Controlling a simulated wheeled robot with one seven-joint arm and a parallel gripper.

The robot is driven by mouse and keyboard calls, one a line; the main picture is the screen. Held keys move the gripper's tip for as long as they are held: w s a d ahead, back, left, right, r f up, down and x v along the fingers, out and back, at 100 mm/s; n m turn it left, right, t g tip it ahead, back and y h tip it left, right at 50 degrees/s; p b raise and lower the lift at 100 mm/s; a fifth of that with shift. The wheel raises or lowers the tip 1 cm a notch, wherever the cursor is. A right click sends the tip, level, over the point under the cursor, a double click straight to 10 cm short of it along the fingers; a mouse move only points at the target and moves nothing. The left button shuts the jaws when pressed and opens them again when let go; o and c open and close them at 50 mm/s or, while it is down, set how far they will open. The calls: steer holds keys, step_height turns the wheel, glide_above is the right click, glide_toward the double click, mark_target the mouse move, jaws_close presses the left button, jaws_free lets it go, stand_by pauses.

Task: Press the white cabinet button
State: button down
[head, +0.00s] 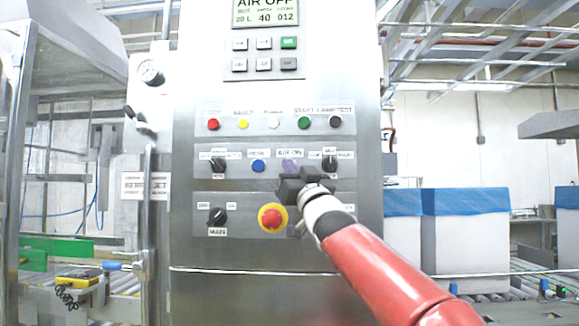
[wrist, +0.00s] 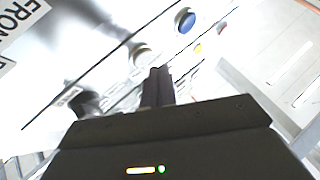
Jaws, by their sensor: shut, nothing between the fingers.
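The grey control cabinet (head: 190,285) faces me in the head view. A white button (head: 273,123) sits in its top row between a yellow and a green one. The wrist view shows a pale button (wrist: 141,54) in line with the blue button (wrist: 185,20), close to my fingertips.
A red emergency stop (head: 271,217) on a yellow ring lies just below my gripper. Black knobs (head: 329,164) and (head: 218,216) stick out nearby. A keypad and display (head: 265,18) are above. Blue-lined boxes (head: 465,230) stand on rollers at the right.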

steer(key=shift+w, duration=0.15)
steer(key=shift+w, duration=0.3)
steer(key=shift+w, duration=0.35)
stand_by(0.9)
steer(key=shift+s, duration=0.15)
steer(key=shift+s+b, duration=0.35)
steer(key=shift+s, duration=0.25)
steer(key=shift+s+b, duration=1.35)
steer(key=shift+s, duration=1.2)
steer(key=shift+a, duration=0.1)
